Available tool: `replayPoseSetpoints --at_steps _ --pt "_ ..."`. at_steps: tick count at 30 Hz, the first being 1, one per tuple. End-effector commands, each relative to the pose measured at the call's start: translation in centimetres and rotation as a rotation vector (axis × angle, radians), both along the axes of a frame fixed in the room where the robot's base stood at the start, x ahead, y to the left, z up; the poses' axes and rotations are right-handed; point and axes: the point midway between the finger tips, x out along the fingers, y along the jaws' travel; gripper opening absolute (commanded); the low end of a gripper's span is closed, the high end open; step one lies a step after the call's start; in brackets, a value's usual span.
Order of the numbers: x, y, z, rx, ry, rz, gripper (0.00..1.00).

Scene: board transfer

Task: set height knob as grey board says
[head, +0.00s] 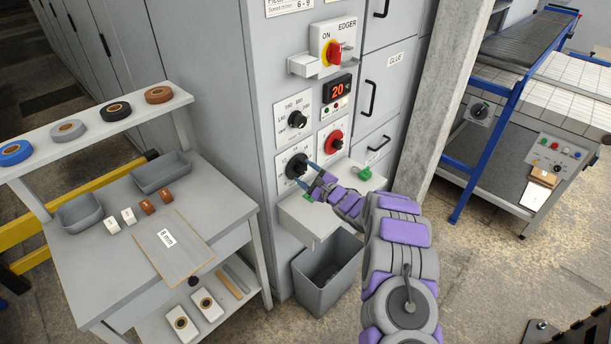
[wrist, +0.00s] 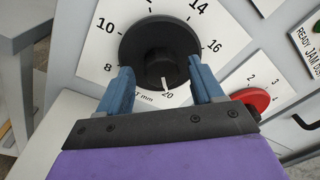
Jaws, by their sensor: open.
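The height knob (wrist: 158,50) is a round black knob on a white dial plate with numbers from 8 to 20 around it. Its white mark points down in the wrist view, close to the 20. It also shows on the grey cabinet front in the head view (head: 295,166). My gripper (wrist: 163,85) is open, with one blue finger on each side of the knob's lower part. I cannot tell whether the fingers touch it. A grey-brown board (head: 184,254) lies on the side table, with a white label (head: 166,239) ending in "mm"; its number is too small to read surely.
A red knob (head: 334,141) sits right of the height knob, under a red display (head: 339,91) reading 20. A red and yellow EDGER switch (head: 334,52) is above. A grey ledge (head: 308,215) and open bin (head: 328,270) lie below. Tape rolls (head: 70,130) stand on the shelf.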

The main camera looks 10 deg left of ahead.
Motion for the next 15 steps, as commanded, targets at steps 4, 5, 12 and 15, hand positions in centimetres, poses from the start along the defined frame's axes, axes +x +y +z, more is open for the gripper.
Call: replayPoseSetpoints --at_steps 4,5,12,15 --pt "0.22 0.36 0.00 0.002 0.001 0.001 0.66" --pt "0.23 0.37 0.02 0.002 0.001 0.001 0.66" --pt "0.24 0.34 0.05 0.001 0.000 0.001 0.63" --pt "0.24 0.34 0.05 0.001 0.000 0.001 0.53"
